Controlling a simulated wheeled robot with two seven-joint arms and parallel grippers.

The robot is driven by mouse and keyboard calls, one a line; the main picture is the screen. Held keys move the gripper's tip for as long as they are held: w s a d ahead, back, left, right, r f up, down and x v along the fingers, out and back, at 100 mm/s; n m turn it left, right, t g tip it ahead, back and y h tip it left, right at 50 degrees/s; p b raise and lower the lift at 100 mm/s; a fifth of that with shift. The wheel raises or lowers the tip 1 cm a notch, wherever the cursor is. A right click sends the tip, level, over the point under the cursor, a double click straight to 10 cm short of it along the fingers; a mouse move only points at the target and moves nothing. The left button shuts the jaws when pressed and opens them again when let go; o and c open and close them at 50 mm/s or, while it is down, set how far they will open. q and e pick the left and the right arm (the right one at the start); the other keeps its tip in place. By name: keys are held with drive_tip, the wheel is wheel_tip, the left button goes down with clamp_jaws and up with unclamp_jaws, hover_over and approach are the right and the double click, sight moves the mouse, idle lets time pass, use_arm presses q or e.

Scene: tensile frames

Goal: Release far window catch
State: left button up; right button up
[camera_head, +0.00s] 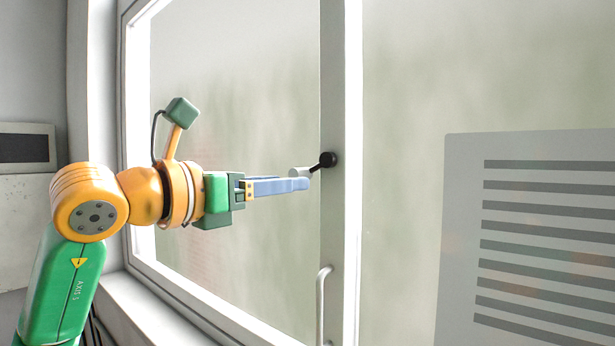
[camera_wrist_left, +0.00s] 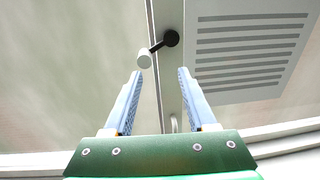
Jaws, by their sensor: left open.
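The window catch (camera_head: 328,159) is a black round boss with a short black arm and a light grey knob, set on the window's upright frame bar. In the left wrist view the catch (camera_wrist_left: 171,38) shows its black arm slanting down left to the pale knob (camera_wrist_left: 145,59). My left gripper (camera_head: 308,184) is open, its blue fingers pointing at the knob. In the wrist view the knob lies beyond the fingertips, nearer the left finger. My right gripper is not in view.
A vertical pull handle (camera_head: 323,305) sits lower on the same bar. A grey slatted panel (camera_head: 460,240) stands at the right. The window sill (camera_head: 150,312) runs below my left arm. A dark-screened wall box (camera_head: 27,148) is at the far left.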

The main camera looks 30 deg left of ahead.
sight(293, 175)
use_arm(q)
drive_tip(key=shift+n+y, duration=0.5)
drive_tip(key=shift+y, duration=0.3)
drive_tip(key=w+p, duration=0.1)
drive_tip(key=w+a+p, duration=0.1)
drive_tip(key=w, duration=0.1)
drive_tip(key=w+r+p, duration=0.1)
drive_tip(key=w, duration=0.1)
drive_tip(key=shift+w+a, duration=0.15)
drive_tip(key=shift+w+f, duration=0.15)
drive_tip(key=shift+w, duration=0.05)
drive_tip(key=shift+s+a, duration=0.15)
drive_tip(key=shift+s, duration=0.05)
drive_tip(key=shift+c, duration=0.4)
drive_tip(key=shift+s, duration=0.1)
clamp_jaws()
